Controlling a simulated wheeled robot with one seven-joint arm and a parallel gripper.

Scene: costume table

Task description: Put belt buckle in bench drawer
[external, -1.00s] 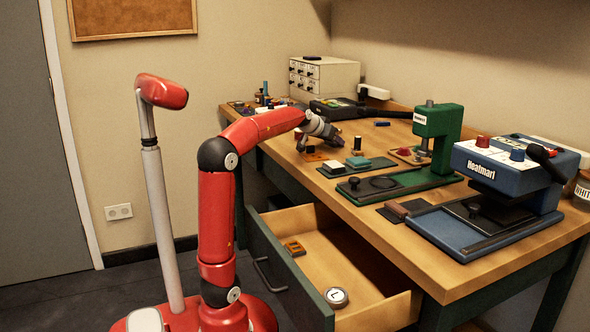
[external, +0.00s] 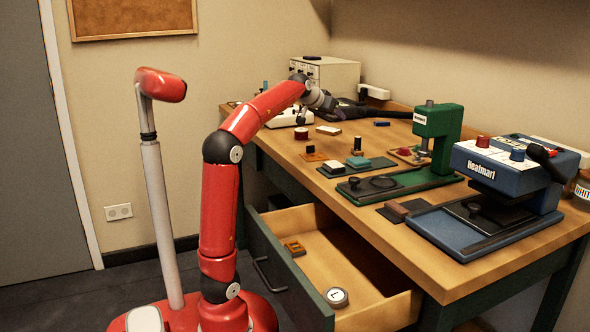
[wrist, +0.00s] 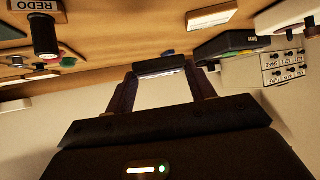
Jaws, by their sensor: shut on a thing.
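My gripper (external: 328,104) is raised above the far part of the bench, near the small white drawer cabinet. In the wrist view its fingers (wrist: 163,82) are shut on a dark, flat piece with a pale edge, which I take to be the belt buckle (wrist: 160,67). The held piece is too small to make out in the external view. The bench drawer (external: 272,272) is pulled open at the front of the bench, well below and nearer than my gripper. In it lie a small orange-brown piece (external: 294,248) and a round disc marked L (external: 336,297).
A green press (external: 438,135) and a blue Heatmark press (external: 510,175) stand on the right of the bench. The drawer cabinet (external: 325,80) is at the back.

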